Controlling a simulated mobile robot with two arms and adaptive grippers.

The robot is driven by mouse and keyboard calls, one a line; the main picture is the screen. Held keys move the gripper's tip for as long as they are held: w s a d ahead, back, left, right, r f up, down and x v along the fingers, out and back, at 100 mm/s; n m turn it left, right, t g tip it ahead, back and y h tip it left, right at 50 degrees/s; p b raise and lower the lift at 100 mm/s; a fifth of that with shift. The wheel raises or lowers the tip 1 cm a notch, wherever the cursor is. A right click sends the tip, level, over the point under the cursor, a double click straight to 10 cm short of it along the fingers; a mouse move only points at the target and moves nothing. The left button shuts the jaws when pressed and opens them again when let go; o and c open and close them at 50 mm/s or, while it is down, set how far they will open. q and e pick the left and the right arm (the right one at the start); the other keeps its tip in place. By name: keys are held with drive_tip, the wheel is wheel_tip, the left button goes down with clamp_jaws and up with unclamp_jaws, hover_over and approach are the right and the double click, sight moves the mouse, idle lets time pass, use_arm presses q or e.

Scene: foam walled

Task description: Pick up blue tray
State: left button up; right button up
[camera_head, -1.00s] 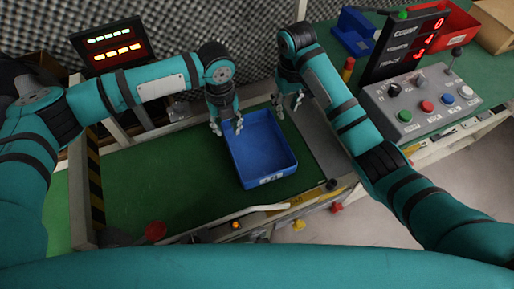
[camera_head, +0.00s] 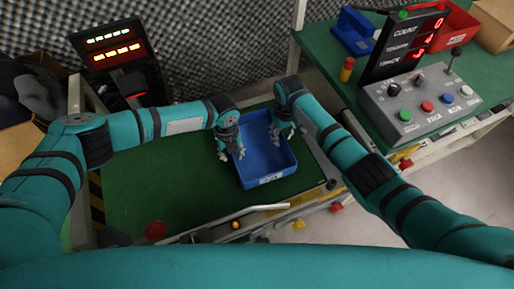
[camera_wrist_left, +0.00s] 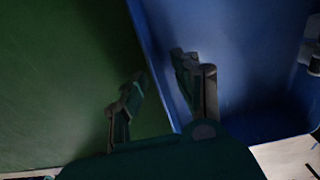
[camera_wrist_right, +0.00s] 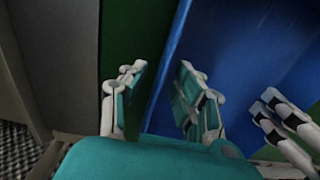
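The blue tray (camera_head: 264,170) sits on the green work surface (camera_head: 150,190) in the head view, its labelled short side towards me. My left gripper (camera_head: 231,154) is at the tray's left wall. In the left wrist view its open fingers (camera_wrist_left: 155,100) straddle that wall, one over the green surface and one inside the tray (camera_wrist_left: 240,60). My right gripper (camera_head: 288,136) is at the right wall. In the right wrist view its fingers (camera_wrist_right: 158,105) are open on either side of the wall of the tray (camera_wrist_right: 235,60). Part of the left gripper shows at that view's right edge.
A control box (camera_head: 420,100) with coloured buttons and a count display (camera_head: 400,45) stand on the green bench at right. Another blue bin (camera_head: 352,32) and a red bin (camera_head: 448,28) are behind. A red-lit display (camera_head: 112,45) stands at back left. The surface left of the tray is clear.

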use_arm(q)
drive_tip(key=shift+c, duration=0.3)
use_arm(e)
drive_tip(key=shift+c, duration=0.3)
use_arm(q)
clamp_jaws()
use_arm(e)
clamp_jaws()
